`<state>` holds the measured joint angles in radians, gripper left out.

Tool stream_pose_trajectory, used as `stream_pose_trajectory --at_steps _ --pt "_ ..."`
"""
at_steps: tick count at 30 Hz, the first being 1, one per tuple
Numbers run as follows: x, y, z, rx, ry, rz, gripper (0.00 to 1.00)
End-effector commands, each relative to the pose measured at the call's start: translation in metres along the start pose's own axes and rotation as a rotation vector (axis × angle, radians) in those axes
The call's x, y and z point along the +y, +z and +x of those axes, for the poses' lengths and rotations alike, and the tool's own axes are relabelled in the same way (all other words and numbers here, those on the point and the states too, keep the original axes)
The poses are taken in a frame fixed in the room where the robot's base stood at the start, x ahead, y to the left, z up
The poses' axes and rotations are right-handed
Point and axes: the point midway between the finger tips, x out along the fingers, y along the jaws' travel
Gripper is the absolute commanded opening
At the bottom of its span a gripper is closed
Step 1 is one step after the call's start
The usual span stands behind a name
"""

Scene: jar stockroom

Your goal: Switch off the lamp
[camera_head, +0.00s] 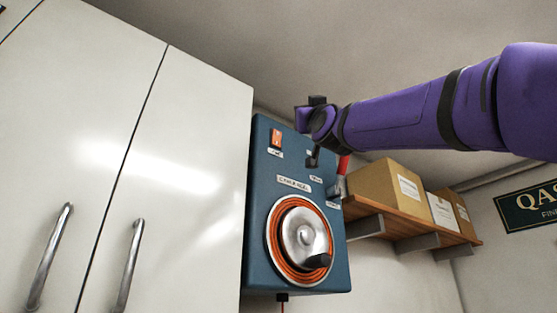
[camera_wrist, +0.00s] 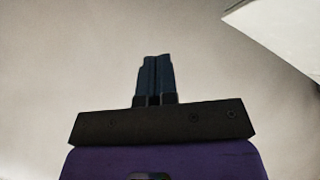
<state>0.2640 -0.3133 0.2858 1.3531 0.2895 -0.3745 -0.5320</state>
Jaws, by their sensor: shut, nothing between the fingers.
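A blue wall box (camera_head: 262,190) hangs beside the white cabinet in the head view. An orange rocker switch (camera_head: 276,138) with a small label under it sits at its upper left. A red lever or handle (camera_head: 343,164) shows at the box's right edge. In the wrist view, the dark fingers of my gripper (camera_wrist: 156,60) are together and empty. No lamp can be made out for certain.
An orange cable reel with a metal hub (camera_head: 303,235) fills the box's lower front. White cabinet doors (camera_head: 180,150) stand at left. A wooden shelf (camera_head: 400,224) with cardboard boxes (camera_head: 385,186) is at right. A dark sign (camera_head: 530,207) hangs beyond it.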

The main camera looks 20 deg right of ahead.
Motion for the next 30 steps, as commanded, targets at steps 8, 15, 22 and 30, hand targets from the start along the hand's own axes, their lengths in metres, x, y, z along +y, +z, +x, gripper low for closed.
stream_pose_trajectory --at_steps 8,15,22,30 --pt "-0.007 0.008 0.009 -0.002 -0.001 0.001 0.0" --pt "-0.021 0.024 0.03 -0.004 0.0 0.002 0.0" --pt "-0.036 0.037 0.049 -0.003 -0.002 0.001 0.0" --pt "-0.044 0.045 0.06 -0.002 -0.001 0.001 0.0"
